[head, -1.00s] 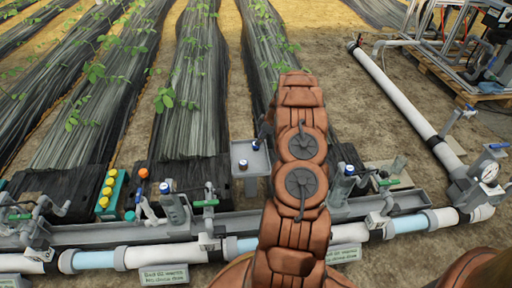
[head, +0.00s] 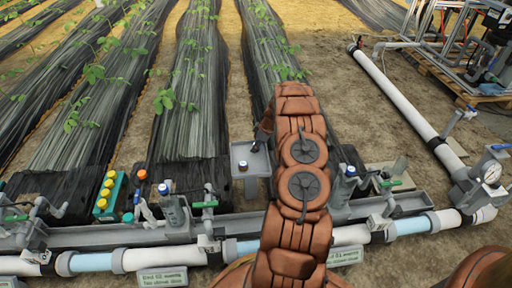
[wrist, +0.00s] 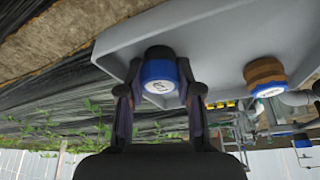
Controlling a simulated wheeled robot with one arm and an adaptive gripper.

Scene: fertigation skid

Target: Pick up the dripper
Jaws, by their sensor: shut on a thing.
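The dripper (wrist: 158,72), a small blue and black cylinder with a white marked face, sits between the fingers of my gripper (wrist: 159,64) in the wrist view. Both fingers are shut on its sides. Behind it is a grey tray (wrist: 220,38); I cannot tell whether the dripper touches it. A second blue piece with a brown band (wrist: 265,77) stands on the tray, to the right of the gripper. In the head view, the tray (head: 260,167) is left of my arm, with a small blue and white piece (head: 243,166) on it. My arm partly hides the gripper there.
A green box with yellow caps (head: 108,195) and an orange-capped bottle (head: 142,175) stand left of the tray. A pipe line with valves (head: 150,258) runs across the front. A long white pipe (head: 400,95) lies right. Plant rows (head: 190,90) lie beyond.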

